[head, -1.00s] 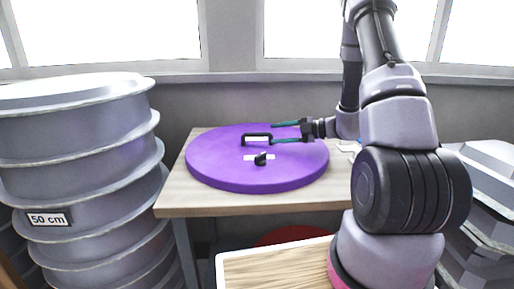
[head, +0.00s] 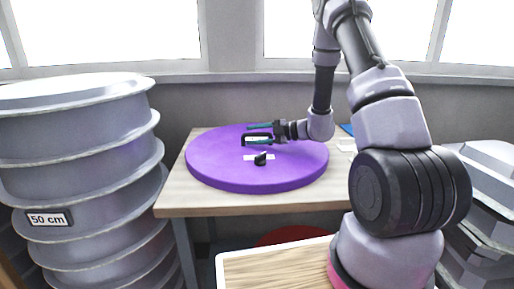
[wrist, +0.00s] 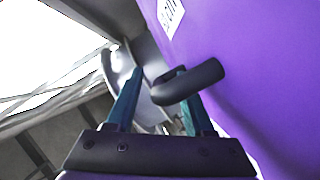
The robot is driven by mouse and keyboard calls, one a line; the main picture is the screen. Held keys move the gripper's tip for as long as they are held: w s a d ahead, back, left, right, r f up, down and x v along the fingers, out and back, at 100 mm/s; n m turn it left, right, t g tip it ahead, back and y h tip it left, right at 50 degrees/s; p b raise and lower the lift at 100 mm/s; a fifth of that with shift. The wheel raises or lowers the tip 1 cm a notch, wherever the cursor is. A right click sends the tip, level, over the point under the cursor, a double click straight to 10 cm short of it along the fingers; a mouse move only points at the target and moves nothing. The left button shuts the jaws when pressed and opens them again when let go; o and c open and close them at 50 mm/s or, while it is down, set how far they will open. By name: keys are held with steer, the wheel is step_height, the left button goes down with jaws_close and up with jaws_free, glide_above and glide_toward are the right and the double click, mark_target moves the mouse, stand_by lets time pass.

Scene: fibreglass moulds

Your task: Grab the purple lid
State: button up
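The purple lid (head: 222,168) is a large round disc lying flat on the wooden table; it also fills the right of the wrist view (wrist: 262,75). Exact contact cannot be told.
A tall stack of grey round moulds (head: 75,150) labelled 50 cm stands left of the table (head: 190,203). More grey moulds (head: 490,175) are at the right. A wood-topped surface (head: 275,270) lies in front. A wall and windows are behind the table.

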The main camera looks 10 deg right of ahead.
jaws_close()
stand_by(1.2)
